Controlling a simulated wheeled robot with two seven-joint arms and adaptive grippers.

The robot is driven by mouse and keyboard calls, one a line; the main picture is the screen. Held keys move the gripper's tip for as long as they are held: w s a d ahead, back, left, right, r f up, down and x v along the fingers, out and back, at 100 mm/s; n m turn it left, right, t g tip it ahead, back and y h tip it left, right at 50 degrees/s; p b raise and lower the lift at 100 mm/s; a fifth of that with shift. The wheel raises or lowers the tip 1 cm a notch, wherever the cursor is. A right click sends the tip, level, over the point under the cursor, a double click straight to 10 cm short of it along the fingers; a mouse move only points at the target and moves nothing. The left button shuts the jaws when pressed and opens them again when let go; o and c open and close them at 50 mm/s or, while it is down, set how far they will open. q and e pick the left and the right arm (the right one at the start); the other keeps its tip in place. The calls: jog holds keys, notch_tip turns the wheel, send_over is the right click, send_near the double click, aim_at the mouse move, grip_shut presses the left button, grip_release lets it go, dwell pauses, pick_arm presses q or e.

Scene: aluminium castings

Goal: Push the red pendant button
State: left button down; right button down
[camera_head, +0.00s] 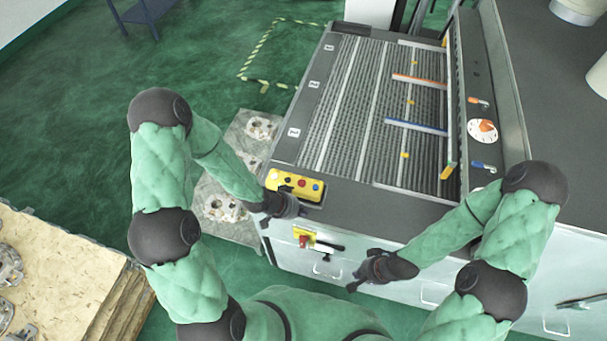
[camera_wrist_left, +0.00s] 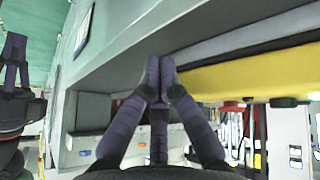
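The yellow pendant (camera_head: 275,179) lies on the near left corner of the machine's top, with a red button (camera_head: 302,183), a blue button and dark buttons on its face. My left gripper (camera_head: 290,207) is at the pendant's near edge, just below the buttons in the head view. In the left wrist view its fingertips (camera_wrist_left: 160,65) are together with nothing between them. The yellow pendant also shows there (camera_wrist_left: 250,80), to the right of the fingers; contact cannot be told. My right gripper (camera_head: 362,275) hangs in front of the machine's front face, apart from the pendant; its finger opening is unclear.
A second red knob (camera_head: 304,241) on a yellow plate sits on the machine's front, beside a black handle. The ribbed machine top (camera_head: 350,105) carries orange and blue bars. Castings lie on a pallet (camera_head: 240,225) at left and a wooden crate (camera_head: 75,260).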

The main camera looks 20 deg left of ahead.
pick_arm(q)
jog(key=w+a+r+m+t+p, duration=0.1)
jog(key=w+r+m, duration=0.3)
jog(key=r, duration=0.3)
jog(key=w+a+r+m+t+h+p, duration=0.1)
jog(key=w+r+m, duration=0.3)
jog(key=r, duration=0.4)
jog(key=shift+w+a+r+m+t+p, duration=0.15)
jog(key=shift+w+a+m+t+p, duration=0.15)
jog(key=shift+a+m+p, duration=0.25)
jog(key=shift+d, duration=0.1)
jog(key=b, duration=0.7)
send_over(300, 184)
notch_tip(300, 184, down, 8)
jog(key=shift+r, duration=0.25)
jog(key=shift+f+b, duration=0.7)
jog(key=shift+b, duration=0.05)
jog(key=shift+f, duration=0.35)
